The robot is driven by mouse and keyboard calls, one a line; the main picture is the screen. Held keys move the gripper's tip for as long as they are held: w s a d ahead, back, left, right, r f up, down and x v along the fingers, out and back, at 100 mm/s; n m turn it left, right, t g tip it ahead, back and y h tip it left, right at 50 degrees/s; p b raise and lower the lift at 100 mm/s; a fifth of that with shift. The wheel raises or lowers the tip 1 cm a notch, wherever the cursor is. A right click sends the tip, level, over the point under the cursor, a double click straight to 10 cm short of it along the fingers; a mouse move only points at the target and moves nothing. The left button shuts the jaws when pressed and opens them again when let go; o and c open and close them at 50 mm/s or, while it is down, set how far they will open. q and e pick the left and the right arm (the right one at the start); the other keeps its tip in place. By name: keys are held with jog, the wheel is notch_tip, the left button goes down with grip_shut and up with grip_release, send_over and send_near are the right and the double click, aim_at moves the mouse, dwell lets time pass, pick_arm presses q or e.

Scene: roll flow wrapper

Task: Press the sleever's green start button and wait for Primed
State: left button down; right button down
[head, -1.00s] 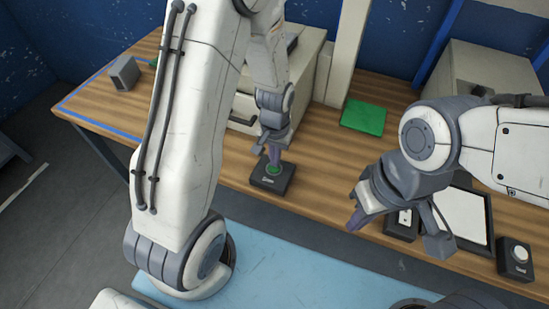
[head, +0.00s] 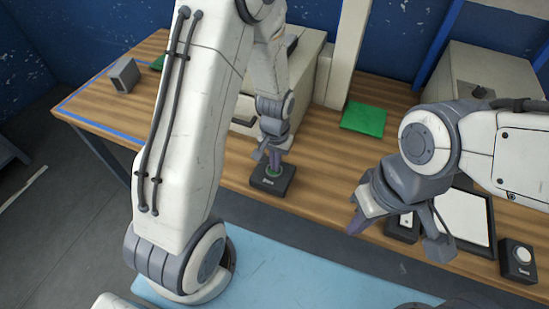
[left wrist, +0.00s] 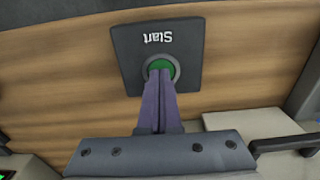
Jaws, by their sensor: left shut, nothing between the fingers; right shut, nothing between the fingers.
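The start button box is a dark block (head: 272,187) on the front part of the wooden bench. Its green button (left wrist: 161,66) sits in a grey ring below the word "Start" in the left wrist view. My left gripper (head: 274,165) is shut and empty, with its purple fingertips over the green button and covering part of it. I cannot tell whether the tips touch or press it. My right gripper (head: 356,226) is shut and empty, held in front of the bench's front edge, away from the button.
A beige machine (head: 303,70) stands behind my left arm. A green pad (head: 363,119) lies at the back. A white panel in a dark frame (head: 463,217) and a second button box (head: 517,260) with a pale knob are at the right. A grey block (head: 124,75) is at the left.

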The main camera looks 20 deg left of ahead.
pick_arm(q)
jog(key=shift+s+r+p, duration=0.15)
jog(key=shift+p, duration=0.45)
notch_tip(320, 180, up, 5)
jog(key=p, duration=0.3)
jog(key=shift+p, duration=0.35)
notch_tip(320, 180, up, 9)
jog(key=b, duration=0.1)
jog(key=shift+b, duration=0.35)
jog(key=shift+w, duration=0.2)
jog(key=s+d+r+m, duration=0.3)
jog(key=s+d, duration=0.3)
jog(key=s, duration=0.3)
jog(key=s+d+r+m+h, duration=0.1)
jog(key=s+d+r+m, duration=0.2)
jog(key=s+d, duration=0.3)
jog(key=s+r, duration=0.1)
jog(key=s, duration=0.2)
jog(key=shift+s+m, duration=0.35)
jog(key=shift+m, duration=0.05)
